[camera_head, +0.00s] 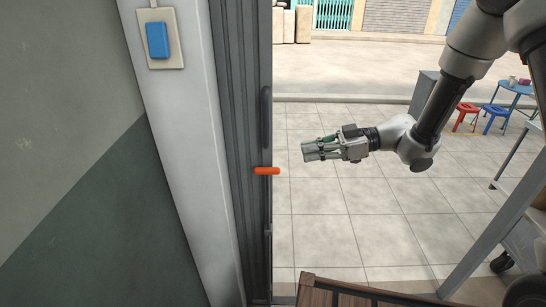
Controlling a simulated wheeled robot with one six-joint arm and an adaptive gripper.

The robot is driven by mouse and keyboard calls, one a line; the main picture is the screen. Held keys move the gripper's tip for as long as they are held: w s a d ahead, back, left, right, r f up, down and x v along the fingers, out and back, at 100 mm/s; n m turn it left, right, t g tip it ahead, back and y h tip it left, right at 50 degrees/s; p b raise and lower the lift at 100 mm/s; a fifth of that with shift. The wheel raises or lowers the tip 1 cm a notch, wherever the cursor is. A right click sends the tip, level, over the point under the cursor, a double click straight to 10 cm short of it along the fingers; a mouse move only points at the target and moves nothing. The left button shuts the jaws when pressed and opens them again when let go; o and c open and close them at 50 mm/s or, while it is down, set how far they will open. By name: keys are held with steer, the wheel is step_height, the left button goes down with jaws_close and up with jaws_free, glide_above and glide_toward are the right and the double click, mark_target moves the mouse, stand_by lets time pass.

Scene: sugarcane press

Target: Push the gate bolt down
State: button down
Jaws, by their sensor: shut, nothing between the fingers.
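The gate bolt shows as a short orange handle (266,171) that sticks out to the right from the edge of the dark grey gate (240,120). My gripper (306,150) is to the right of the handle and a little higher in the picture, pointing left. Its fingers are shut and empty. A gap shows between the fingertips and the handle, so they look apart. How far each is from the camera is hard to tell.
A white post (185,120) with a blue switch (157,40) stands left of the gate. A brown slatted wooden top (345,293) is at the bottom. A metal frame (490,225) stands at the right, with red (467,108) and blue (495,111) stools behind. Tiled floor lies open below my gripper.

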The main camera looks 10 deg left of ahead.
mark_target(275, 169)
stand_by(0.3)
steer(key=x, duration=1)
step_height(275, 169, down, 11)
steer(key=shift+r, duration=0.2)
stand_by(0.3)
steer(key=shift+d, duration=0.15)
